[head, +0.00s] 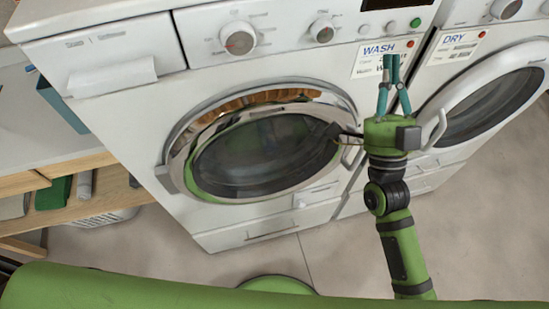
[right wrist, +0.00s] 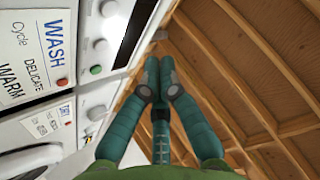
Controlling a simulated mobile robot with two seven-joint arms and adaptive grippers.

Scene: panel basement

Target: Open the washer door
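The washer (head: 270,222) is white with a round, chrome-rimmed door (head: 262,155) of dark glass, in the head view. A gap seems to show along the door's upper rim, but I cannot tell whether it is ajar or a reflection. A white handle (head: 352,152) is at the door's right side, partly hidden by my right arm. My right gripper (head: 390,62) points up in front of the panels, right of the door and apart from the handle. Its teal fingers are together and empty; they also show in the right wrist view (right wrist: 160,72). My left gripper is out of view.
The dryer (head: 450,150), with a similar round door (head: 490,105), stands against the washer's right side. A wooden shelf (head: 85,203) with folded cloths is at the left. Wooden beams show overhead in the wrist view.

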